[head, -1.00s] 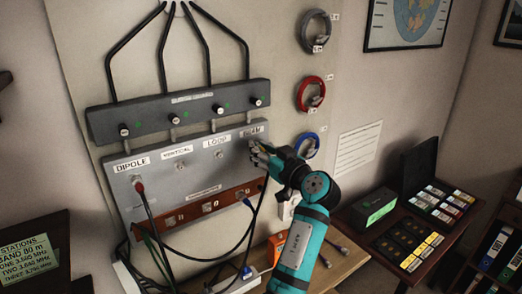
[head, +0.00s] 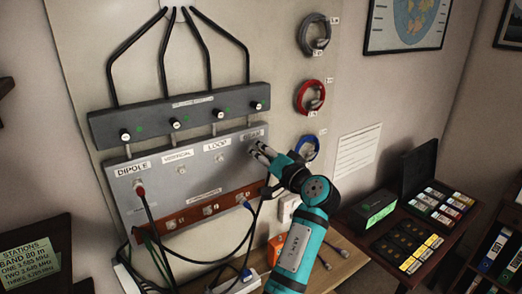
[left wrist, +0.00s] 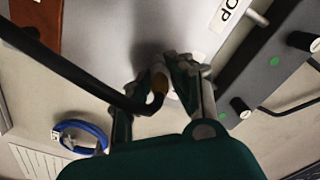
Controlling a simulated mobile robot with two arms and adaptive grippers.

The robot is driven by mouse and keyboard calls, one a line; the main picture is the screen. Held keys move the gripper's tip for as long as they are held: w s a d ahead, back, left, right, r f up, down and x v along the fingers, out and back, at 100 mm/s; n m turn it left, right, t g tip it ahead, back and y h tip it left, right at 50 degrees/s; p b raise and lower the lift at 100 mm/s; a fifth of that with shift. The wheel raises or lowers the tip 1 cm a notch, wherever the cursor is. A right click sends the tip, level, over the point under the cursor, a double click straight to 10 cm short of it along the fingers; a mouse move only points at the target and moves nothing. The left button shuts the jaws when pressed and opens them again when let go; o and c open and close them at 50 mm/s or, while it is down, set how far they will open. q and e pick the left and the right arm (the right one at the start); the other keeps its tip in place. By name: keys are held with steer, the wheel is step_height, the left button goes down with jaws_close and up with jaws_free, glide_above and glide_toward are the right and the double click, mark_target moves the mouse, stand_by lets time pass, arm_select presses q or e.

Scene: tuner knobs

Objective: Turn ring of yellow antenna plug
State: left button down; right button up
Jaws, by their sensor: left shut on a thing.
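My right gripper is in neither view.
A red plug (head: 140,191) sits under the DIPOLE label. A blue plug (head: 246,203) sits in the brown strip (head: 185,220) below. Black cables hang under the panel. Coiled cables, including a blue coil (head: 307,147), hang on the wall at right.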

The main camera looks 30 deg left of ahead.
arm_select(q)
steer(key=m+p, duration=0.1)
steer(key=m, duration=0.1)
steer(key=m+p, duration=0.1)
steer(key=shift+r+m, duration=0.2)
steer(key=shift+m, duration=0.2)
steer(key=m+p, duration=0.2)
steer(key=m, duration=0.1)
steer(key=shift+m+p, duration=0.3)
steer(key=shift+p, duration=0.1)
steer(key=m+p, duration=0.4)
steer(key=shift+m, duration=0.3)
steer(key=m+p, duration=0.1)
steer(key=m, duration=0.1)
steer(key=shift+f+m+p, duration=0.1)
steer(key=shift+m+p, duration=0.2)
steer(key=m, duration=0.2)
steer(key=shift+f+m, duration=0.15)
steer(key=shift+m, duration=0.25)
steer(key=m, duration=0.3)
steer(key=shift+f+m, duration=0.1)
steer(key=shift+m, duration=0.2)
steer(key=m, duration=0.3)
steer(key=shift+m, duration=0.3)
steer(key=shift+f+m, duration=0.15)
steer(key=shift+m, duration=1.65)
